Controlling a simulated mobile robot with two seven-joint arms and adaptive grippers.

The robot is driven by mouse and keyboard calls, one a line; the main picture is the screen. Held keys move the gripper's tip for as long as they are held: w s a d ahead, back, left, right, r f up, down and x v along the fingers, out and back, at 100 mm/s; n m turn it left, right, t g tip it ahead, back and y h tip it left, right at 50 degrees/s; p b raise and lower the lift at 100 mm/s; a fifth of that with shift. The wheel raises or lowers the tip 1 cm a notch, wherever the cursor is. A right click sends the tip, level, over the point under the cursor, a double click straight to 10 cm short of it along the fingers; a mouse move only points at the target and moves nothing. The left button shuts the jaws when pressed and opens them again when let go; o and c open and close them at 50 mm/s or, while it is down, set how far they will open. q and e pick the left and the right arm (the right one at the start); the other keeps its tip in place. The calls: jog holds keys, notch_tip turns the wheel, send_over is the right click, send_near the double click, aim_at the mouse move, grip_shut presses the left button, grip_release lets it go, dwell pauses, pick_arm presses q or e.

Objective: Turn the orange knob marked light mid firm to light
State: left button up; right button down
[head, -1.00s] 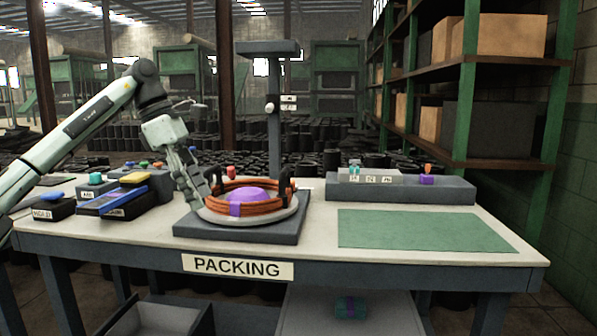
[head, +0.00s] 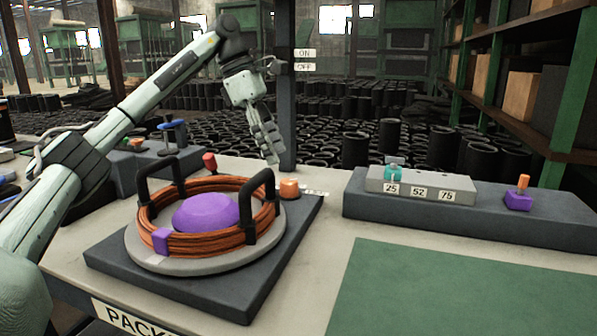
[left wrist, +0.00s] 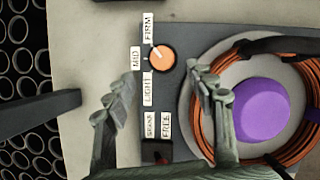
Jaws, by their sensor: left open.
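The orange knob (head: 289,188) sits at the back right corner of the dark base under the coil turntable. In the left wrist view the knob (left wrist: 162,58) has labels FIRM (left wrist: 148,27), MID (left wrist: 136,58) and LIGHT (left wrist: 148,90) along its left side. A pale mark on the knob appears to point up and left, between MID and FIRM. My left gripper (head: 271,157) is open and empty, pointing down above and slightly left of the knob in the head view. In the left wrist view its fingers (left wrist: 161,92) stand apart below the knob, not touching it.
An orange coil (head: 190,243) with black upright posts surrounds a purple dome (head: 206,212) beside the knob. A red knob (head: 209,162) stands behind the coil. A dark post (head: 284,120) rises behind my gripper. A numbered block (head: 420,187) stands right; the green mat (head: 460,300) is clear.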

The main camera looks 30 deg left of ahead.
aim_at(287, 180)
pick_arm(q)
jog(key=x, duration=0.7)
jog(key=shift+s+b, duration=0.15)
jog(key=shift+b, duration=0.2)
pick_arm(e)
jog(key=shift+s+r, duration=0.3)
jog(key=shift+r, duration=0.25)
jog(key=shift+s+r, duration=0.3)
jog(key=shift+r, duration=0.2)
pick_arm(q)
jog(key=shift+c, duration=0.3)
jog(key=c, duration=1.1)
